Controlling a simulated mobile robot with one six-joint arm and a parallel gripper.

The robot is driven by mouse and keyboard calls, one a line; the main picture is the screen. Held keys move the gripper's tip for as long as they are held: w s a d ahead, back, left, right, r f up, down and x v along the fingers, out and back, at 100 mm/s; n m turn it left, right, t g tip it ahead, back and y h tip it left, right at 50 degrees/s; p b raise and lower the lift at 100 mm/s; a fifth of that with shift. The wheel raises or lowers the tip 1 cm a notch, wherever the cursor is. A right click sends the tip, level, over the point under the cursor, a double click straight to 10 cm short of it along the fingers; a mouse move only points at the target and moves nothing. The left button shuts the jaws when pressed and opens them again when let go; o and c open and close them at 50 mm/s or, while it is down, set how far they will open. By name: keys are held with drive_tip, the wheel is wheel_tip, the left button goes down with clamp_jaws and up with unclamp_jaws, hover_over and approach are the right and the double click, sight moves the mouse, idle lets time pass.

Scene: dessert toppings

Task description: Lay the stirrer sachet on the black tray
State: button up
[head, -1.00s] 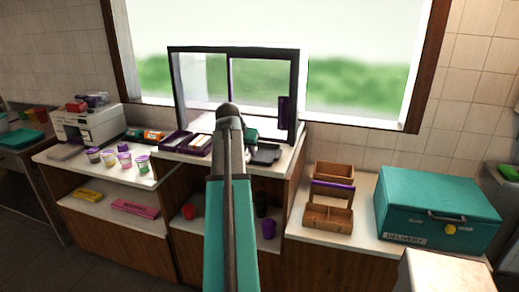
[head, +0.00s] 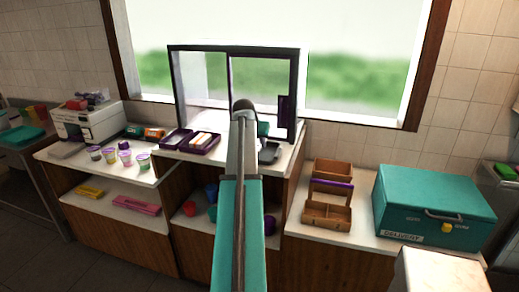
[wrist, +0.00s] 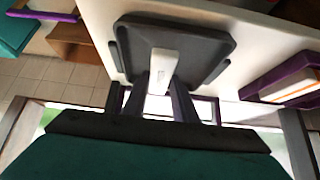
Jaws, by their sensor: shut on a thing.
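The stirrer sachet (wrist: 163,62) is a slim white packet held between the fingers of my gripper (wrist: 162,88) in the wrist view. My gripper is shut on it. The sachet's free end overlaps the black tray (wrist: 205,48) in that view. I cannot tell whether it touches the tray or is a little above it. The black tray is a small, dark, rounded tray on the white counter, and its right part shows in the head view (head: 269,154).
A purple organiser (head: 203,145) with white and orange packets stands left of the tray. The serving window (head: 236,50) rises behind. A wooden caddy (head: 328,214) and teal delivery box (head: 420,205) stand on the lower counter at right. Several small cups (head: 125,157) stand at left.

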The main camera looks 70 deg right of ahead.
sight(258, 146)
drive_tip(key=shift+d, duration=0.1)
drive_tip(key=shift+s+d, duration=0.1)
drive_tip(key=shift+d, duration=0.4)
drive_tip(key=shift+d+f+p, duration=0.1)
drive_tip(key=shift+f+p, duration=0.1)
drive_tip(key=shift+p, duration=0.2)
drive_tip(key=shift+f+p, duration=0.65)
drive_tip(key=shift+f, duration=0.95)
drive_tip(key=shift+f, duration=0.2)
drive_tip(key=o, duration=1)
drive_tip(key=shift+r, duration=0.15)
